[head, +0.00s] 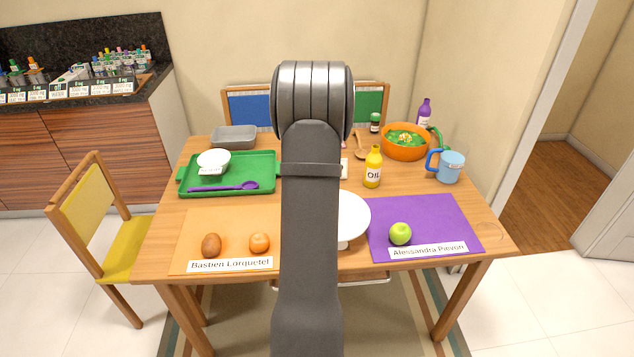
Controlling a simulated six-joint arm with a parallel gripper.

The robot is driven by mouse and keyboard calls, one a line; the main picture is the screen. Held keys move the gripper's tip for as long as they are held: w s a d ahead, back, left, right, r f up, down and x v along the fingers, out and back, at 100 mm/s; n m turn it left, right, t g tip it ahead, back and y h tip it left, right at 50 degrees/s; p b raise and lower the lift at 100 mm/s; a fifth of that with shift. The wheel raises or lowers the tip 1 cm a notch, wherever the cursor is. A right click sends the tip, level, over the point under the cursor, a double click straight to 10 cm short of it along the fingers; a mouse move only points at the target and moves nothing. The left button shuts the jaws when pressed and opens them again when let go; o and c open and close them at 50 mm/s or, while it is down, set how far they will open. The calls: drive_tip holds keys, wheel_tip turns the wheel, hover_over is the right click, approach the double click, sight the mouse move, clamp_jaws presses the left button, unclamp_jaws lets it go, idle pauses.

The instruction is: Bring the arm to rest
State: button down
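My arm rises through the middle of the head view, with its dark links in front of the table. My gripper is not in view, so I cannot see whether it holds anything. The wooden table (167,215) stands below and behind the arm. The arm hides the middle of the table and part of a white plate (354,218).
A green tray (260,170) carries a white bowl (214,158) and purple spoon (222,187). Right are an oil bottle (372,168), orange bowl (404,148) and blue mug (450,167). Fruit lies on the orange mat (195,226) and purple mat (436,215). A yellow chair (85,213) stands left.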

drive_tip(key=shift+v, duration=1.65)
drive_tip(key=w+x, duration=0.1)
drive_tip(key=x, duration=0.9)
drive_tip(key=shift+w, duration=0.5)
